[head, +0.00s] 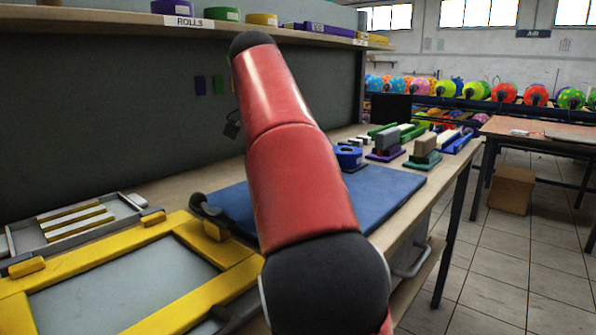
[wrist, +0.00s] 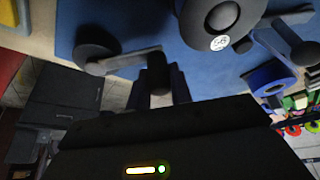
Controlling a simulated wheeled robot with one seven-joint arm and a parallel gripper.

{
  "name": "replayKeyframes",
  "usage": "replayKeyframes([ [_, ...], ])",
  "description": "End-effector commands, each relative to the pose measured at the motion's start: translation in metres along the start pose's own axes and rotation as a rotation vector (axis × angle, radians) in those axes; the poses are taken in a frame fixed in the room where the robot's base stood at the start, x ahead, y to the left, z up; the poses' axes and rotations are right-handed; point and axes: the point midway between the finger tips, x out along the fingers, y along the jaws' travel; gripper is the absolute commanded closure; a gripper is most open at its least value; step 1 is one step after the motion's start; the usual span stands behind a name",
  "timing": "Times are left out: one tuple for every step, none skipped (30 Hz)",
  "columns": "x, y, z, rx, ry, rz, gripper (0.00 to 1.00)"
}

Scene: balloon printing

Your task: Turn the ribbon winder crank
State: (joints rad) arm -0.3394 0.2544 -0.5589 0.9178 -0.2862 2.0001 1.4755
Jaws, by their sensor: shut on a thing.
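The ribbon winder shows in the wrist view as a black round hub (wrist: 95,42) with a grey crank arm (wrist: 125,62) reaching right to a black handle knob (wrist: 157,72). My gripper (wrist: 158,85) is shut on that knob, with dark fingers on either side of it. A larger black wheel with a white label (wrist: 219,42) stands right of the crank; I cannot tell how it joins the winder. In the head view my red arm covers the winder and my gripper.
A blue mat (head: 390,190) lies on the bench. A yellow frame (head: 180,318) is at the front left and a blue roll (head: 348,155) at the mat's far edge. Stamps and blocks (head: 424,150) stand beyond. A shelf (head: 130,20) runs above.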

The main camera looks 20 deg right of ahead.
Motion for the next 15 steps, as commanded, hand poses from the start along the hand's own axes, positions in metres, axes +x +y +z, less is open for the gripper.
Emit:
replayKeyframes([
  [0.0006, -0.0005, 0.0003, 0.01, 0.0, 0.004, 1.0],
  [0.0008, -0.0004, -0.0003, 0.016, -0.001, 0.006, 1.0],
  [0.0009, -0.0003, -0.0006, 0.022, -0.001, 0.008, 1.0],
  [0.0011, -0.0003, -0.0011, 0.026, -0.002, 0.01, 1.0],
  [0.0014, -0.0002, -0.0016, 0.03, -0.002, 0.012, 1.0],
  [0.0015, -0.0002, -0.0019, 0.034, -0.002, 0.013, 1.0],
  [0.0017, -0.0002, -0.0021, 0.036, -0.002, 0.014, 1.0],
  [0.0018, -0.0002, -0.0023, 0.038, -0.002, 0.015, 1.0],
  [0.0019, -0.0001, -0.0025, 0.039, -0.002, 0.016, 1.0],
  [0.0019, -0.0001, -0.0026, 0.04, -0.002, 0.017, 1.0],
  [0.002, -0.0001, -0.0027, 0.041, -0.002, 0.017, 1.0],
  [0.002, -0.0001, -0.0027, 0.041, -0.002, 0.017, 1.0],
  [0.002, -0.0001, -0.0027, 0.041, -0.002, 0.017, 1.0],
  [0.002, -0.0001, -0.0027, 0.041, -0.002, 0.017, 1.0],
  [0.0021, -0.0001, -0.0027, 0.04, -0.002, 0.017, 1.0],
])
